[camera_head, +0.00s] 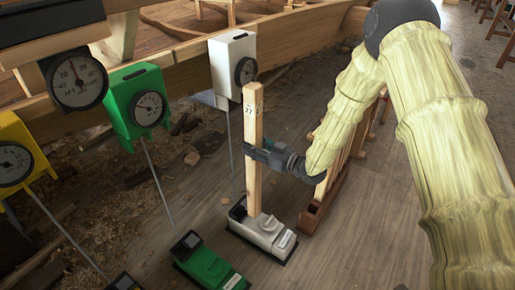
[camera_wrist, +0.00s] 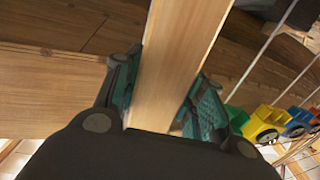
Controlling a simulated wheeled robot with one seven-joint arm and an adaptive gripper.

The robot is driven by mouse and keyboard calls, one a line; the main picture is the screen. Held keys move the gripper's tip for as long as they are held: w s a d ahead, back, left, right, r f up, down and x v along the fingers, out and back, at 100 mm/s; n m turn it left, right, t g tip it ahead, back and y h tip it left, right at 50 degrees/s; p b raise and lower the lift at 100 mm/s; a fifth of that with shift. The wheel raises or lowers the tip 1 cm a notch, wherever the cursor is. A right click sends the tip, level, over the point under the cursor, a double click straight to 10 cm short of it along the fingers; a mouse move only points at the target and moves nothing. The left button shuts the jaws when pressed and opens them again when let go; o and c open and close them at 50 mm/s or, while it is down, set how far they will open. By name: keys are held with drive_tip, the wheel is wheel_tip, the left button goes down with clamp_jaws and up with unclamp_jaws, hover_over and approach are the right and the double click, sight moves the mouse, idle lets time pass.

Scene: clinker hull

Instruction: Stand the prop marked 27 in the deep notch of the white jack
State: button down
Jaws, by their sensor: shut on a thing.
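The prop marked 27 (camera_head: 254,120) is a pale square wooden post, held upright, with its number near the top. My gripper (camera_head: 252,152) is shut on it around mid-height. In the wrist view the prop (camera_wrist: 178,60) runs between the two teal-padded fingers of my gripper (camera_wrist: 160,98). The white jack (camera_head: 264,232) is on the floor, and the prop's lower end is at its left part. I cannot tell whether the end rests in a notch or is just above or in front of it. The notches are hidden or too small to make out.
A white dial gauge box (camera_head: 233,62) on a thin rod stands behind the prop. A green gauge (camera_head: 138,103) and green jack (camera_head: 212,266) are to the left, with a yellow gauge (camera_head: 18,160) beyond. A wooden rack (camera_head: 322,205) stands right of the white jack. The hull is behind.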

drive_tip(key=shift+a+f+b, duration=0.55)
drive_tip(key=shift+f+b, duration=1.9)
drive_tip(key=shift+f, duration=0.6)
drive_tip(key=x, duration=0.8)
drive_tip(key=shift+w, duration=0.35)
drive_tip(key=shift+d, duration=0.15)
drive_tip(key=shift+f, duration=0.35)
idle(0.6)
idle(0.9)
drive_tip(key=c, duration=0.8)
unclamp_jaws()
